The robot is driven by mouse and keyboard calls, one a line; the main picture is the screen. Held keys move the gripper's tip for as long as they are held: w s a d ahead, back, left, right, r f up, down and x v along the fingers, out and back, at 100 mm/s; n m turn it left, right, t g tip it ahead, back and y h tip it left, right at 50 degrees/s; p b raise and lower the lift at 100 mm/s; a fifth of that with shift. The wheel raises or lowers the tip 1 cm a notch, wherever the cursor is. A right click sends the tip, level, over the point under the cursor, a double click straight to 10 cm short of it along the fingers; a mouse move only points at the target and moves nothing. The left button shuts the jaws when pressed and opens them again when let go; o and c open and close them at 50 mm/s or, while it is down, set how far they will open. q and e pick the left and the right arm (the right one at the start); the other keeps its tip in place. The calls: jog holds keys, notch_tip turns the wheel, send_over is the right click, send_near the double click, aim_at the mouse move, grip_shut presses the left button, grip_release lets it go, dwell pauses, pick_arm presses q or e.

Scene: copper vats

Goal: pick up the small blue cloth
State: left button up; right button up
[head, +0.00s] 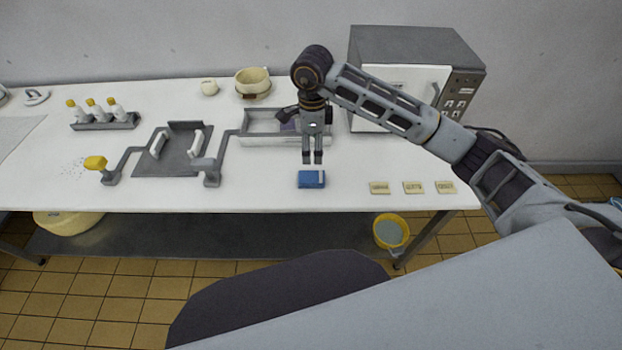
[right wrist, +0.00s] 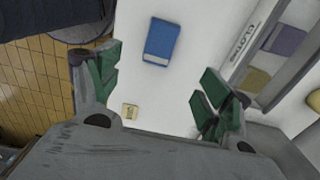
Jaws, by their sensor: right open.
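The small blue cloth (head: 311,179) lies folded flat on the white table near its front edge in the head view. In the right wrist view the cloth (right wrist: 161,41) shows ahead of the fingers, near the top middle. My right gripper (head: 312,158) hangs fingers down above the table, just behind the cloth in the picture, and is apart from it. In the right wrist view its green-padded fingers (right wrist: 157,95) are spread with nothing between them. My left gripper is not in view.
A grey tray (head: 285,140) with cloths stands behind my right gripper. A microwave-like box (head: 400,75) is at the back right. Small labelled tags (head: 413,187) lie right of the cloth. A grey fixture (head: 170,150) stands to the left. A yellow bucket (head: 390,232) is below the table.

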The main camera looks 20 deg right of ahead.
jog(key=f, duration=0.1)
send_over(311, 177)
notch_tip(311, 177, down, 6)
jog(key=shift+d+f, duration=0.1)
jog(key=shift+f, duration=0.15)
jog(key=shift+f+p, duration=0.3)
jog(key=shift+f, duration=0.2)
jog(key=shift+w, duration=0.1)
jog(key=shift+f, duration=0.55)
notch_tip(311, 177, down, 4)
jog(key=shift+r+p, duration=0.25)
jog(key=shift+p, duration=0.15)
jog(key=shift+f, duration=0.35)
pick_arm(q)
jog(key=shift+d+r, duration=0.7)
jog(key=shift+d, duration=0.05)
